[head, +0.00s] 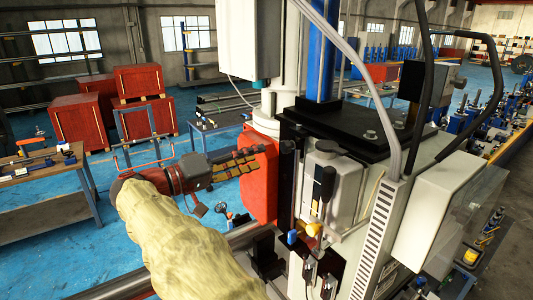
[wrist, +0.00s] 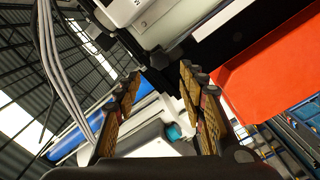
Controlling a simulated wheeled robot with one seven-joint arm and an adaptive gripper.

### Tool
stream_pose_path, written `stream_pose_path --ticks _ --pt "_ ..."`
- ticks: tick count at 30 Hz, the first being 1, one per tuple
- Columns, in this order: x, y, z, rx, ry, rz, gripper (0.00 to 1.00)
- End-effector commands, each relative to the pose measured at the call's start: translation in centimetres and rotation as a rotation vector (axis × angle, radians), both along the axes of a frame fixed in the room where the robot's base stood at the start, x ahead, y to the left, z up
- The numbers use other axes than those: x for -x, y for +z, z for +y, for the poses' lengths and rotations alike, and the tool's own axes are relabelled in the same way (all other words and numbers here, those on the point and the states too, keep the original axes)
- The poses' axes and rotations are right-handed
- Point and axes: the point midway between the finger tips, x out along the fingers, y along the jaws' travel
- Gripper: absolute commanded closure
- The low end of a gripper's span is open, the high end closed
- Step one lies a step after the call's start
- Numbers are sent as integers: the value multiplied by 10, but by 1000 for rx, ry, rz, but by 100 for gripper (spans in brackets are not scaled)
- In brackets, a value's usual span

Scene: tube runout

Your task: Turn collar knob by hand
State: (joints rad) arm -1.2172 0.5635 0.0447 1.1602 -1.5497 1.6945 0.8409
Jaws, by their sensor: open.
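My gripper (head: 247,159) is open and empty in the head view, with its fingers pointing right toward the red panel (head: 264,185) on the machine's left side. In the wrist view, my gripper (wrist: 160,80) shows two spread fingers with brown pads. A small dark knob-like part (wrist: 159,58) appears between and beyond the fingertips, under a light machine body; no contact is visible. I cannot tell for sure that it is the collar knob. On the machine front in the head view are a yellow knob (head: 313,230) and a blue one (head: 292,237).
The large white machine (head: 345,190) with a black top plate (head: 345,130) and grey cables fills the right. A wooden workbench (head: 45,178) and red crates (head: 140,83) stand at left. Blue floor (head: 85,240) lies open between bench and machine.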

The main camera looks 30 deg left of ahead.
Motion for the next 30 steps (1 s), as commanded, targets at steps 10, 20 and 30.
stream_pose_path --ticks 10,20,30 --pt "-25 1 -14 -3 0 2 59" --pt "-58 2 -31 -2 -1 3 59" --pt "-71 0 -37 -3 1 2 59"
